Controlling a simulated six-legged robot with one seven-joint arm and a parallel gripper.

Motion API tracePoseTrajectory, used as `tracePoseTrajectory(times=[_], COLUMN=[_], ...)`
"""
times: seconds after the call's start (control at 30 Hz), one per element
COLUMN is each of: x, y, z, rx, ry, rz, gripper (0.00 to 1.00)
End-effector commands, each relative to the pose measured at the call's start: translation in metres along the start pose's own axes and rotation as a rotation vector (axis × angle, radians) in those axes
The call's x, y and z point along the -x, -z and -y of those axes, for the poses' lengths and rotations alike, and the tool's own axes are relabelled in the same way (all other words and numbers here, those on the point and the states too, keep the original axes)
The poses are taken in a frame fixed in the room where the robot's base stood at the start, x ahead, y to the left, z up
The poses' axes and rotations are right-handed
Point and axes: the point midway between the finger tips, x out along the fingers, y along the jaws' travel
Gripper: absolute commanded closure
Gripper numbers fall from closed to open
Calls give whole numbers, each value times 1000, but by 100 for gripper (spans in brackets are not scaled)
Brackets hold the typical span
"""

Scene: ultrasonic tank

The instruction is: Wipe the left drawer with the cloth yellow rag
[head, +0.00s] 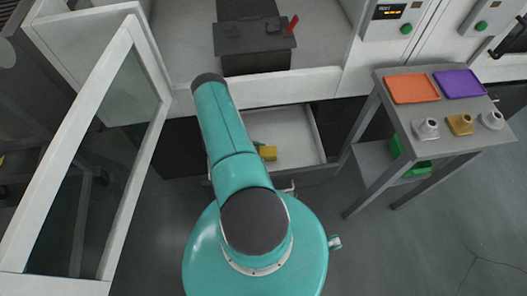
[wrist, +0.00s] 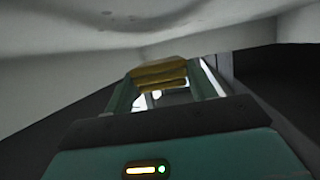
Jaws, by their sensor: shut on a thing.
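The yellow rag (wrist: 160,71) is pinched between the fingertips of my gripper (wrist: 163,84) in the wrist view. In the head view the rag (head: 268,153) shows as a small yellow block just right of my teal arm, over the open drawer. The drawer (head: 316,132) is pulled out below the white machine, with pale walls and a grey floor. My arm covers its left part, and my gripper is mostly hidden in the head view. I cannot tell whether the rag touches the drawer floor.
A glass-panelled door (head: 112,110) stands open on the left. A grey side table (head: 455,140) on the right carries an orange tray (head: 411,88), a purple tray (head: 459,83) and small fittings. A green bin (head: 396,150) is on its lower shelf. Floor at the lower right is clear.

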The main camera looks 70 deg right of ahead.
Motion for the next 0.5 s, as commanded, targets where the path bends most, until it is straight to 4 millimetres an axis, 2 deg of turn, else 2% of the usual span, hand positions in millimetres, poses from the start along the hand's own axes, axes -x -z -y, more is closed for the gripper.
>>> tracePoseTrajectory(times=[0.27, 0.5], x=[11, 28], y=[-3, -9], z=[-2, -5], rx=[1, 0], ry=[1, 1], rz=[0, 0], gripper=[74, 74])
